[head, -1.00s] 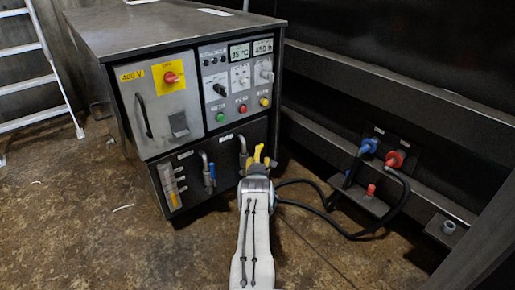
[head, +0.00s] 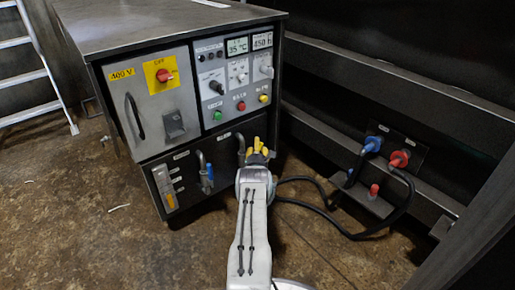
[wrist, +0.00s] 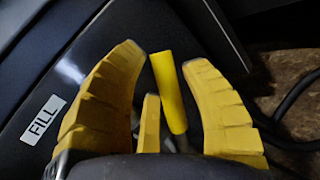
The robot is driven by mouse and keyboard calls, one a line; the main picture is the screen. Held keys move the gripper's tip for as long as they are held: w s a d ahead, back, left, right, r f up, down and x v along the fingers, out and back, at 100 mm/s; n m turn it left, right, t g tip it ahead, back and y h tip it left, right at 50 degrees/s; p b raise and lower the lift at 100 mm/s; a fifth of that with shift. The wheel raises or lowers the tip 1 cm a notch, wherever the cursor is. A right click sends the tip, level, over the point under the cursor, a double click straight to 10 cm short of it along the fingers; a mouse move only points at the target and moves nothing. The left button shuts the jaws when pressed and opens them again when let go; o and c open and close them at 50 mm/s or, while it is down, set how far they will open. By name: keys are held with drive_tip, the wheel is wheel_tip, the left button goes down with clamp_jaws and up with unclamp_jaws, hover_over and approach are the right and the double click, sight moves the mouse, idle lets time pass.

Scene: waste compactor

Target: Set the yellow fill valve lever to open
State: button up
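The yellow fill valve lever (wrist: 168,92) shows in the wrist view as a smooth yellow bar, tilted slightly, beside the FILL label (wrist: 43,120) on a dark panel. My gripper (wrist: 163,56) has yellow ribbed fingers, spread apart on either side of the lever. A gap shows between the lever and the outer fingers; a shorter middle finger stands close to its left side. In the head view my gripper (head: 257,147) is at the lower right of the cabinet front, where I cannot separate lever from fingers.
The cabinet (head: 184,190) also carries a blue-handled valve (head: 209,171) left of my gripper. Cables run right to a blue plug (head: 373,144) and a red plug (head: 400,158) on the dark wall. A ladder (head: 35,75) stands at far left. Floor is open in front.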

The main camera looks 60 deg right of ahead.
clamp_jaws()
